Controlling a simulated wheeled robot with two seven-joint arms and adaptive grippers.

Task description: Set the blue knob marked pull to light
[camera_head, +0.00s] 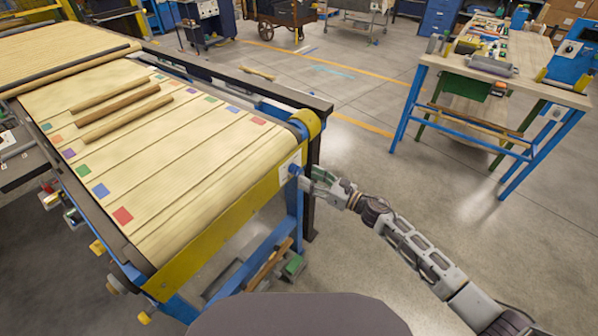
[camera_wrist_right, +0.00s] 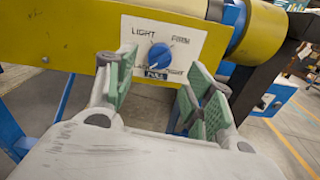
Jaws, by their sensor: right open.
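The blue knob (camera_wrist_right: 160,55) sits on a white plate (camera_wrist_right: 181,41) on the yellow end rail of the conveyor. The plate reads LIGHT at upper left and FIRM at upper right, with a blue label, seemingly PULL, below the knob. A small pale mark shows on the knob's lower left; its exact setting is hard to read. In the head view the knob (camera_head: 296,170) is at the conveyor's near right corner. My right gripper (camera_head: 312,178) is open in front of it, its green-padded fingers (camera_wrist_right: 162,78) on either side of the view of the knob, apparently not touching it. My left gripper is out of view.
The conveyor belt (camera_head: 195,150) carries wooden spindles (camera_head: 125,112) and coloured squares. A dark post (camera_head: 311,205) stands just beyond the plate. A workbench (camera_head: 525,75) with blue legs stands at the right. The floor between is mostly clear, with one wooden piece (camera_head: 258,73) behind the belt.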

